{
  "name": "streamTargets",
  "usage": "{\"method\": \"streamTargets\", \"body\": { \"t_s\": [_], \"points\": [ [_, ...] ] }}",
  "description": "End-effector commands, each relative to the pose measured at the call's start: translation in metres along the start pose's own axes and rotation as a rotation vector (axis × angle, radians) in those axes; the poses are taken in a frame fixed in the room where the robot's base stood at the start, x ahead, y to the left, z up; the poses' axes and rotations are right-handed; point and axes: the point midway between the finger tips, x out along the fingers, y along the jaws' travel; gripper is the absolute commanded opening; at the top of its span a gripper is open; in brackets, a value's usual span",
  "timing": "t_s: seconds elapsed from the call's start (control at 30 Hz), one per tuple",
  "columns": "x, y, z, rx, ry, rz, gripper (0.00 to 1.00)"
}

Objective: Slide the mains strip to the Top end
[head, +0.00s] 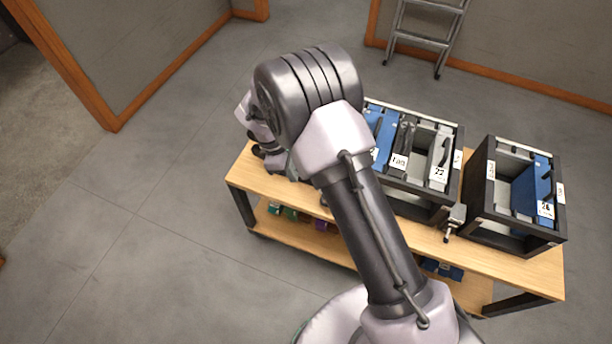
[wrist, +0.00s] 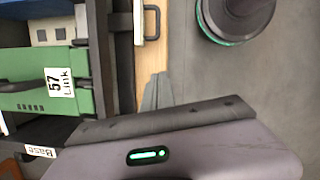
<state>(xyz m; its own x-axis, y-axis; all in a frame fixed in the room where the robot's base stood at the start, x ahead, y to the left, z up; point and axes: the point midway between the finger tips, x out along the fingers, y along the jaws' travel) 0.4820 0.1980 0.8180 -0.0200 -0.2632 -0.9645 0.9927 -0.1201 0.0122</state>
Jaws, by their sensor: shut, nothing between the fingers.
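I cannot pick out a strip marked mains or a Top end in either view. In the wrist view my gripper (wrist: 158,90) has its fingers together, with nothing visible between them, over the wooden bench edge. A green unit (wrist: 40,98) labelled "57 Link" sits left of the fingers, apart from them, in a dark frame. A "Base" label (wrist: 40,151) is on the frame's edge below it. In the head view my arm covers the left of the bench and hides the fingers.
The wooden bench (head: 510,275) carries a dark frame (head: 408,200) with blue and grey units, and a right frame (head: 480,205) with a blue unit (head: 533,188). A small metal fitting (head: 455,215) stands between them. A ladder (head: 422,40) is behind. Floor at left is clear.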

Motion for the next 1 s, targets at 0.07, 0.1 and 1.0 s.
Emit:
{"method": "streamTargets", "body": {
  "t_s": [0.07, 0.1, 1.0],
  "points": [
    [0.012, -0.001, -0.004, -0.032, -0.011, -0.002, 0.0],
    [0.017, -0.001, -0.005, -0.036, -0.013, -0.002, 0.0],
    [0.129, -0.001, 0.033, -0.029, -0.011, -0.004, 0.0]
  ]
}}
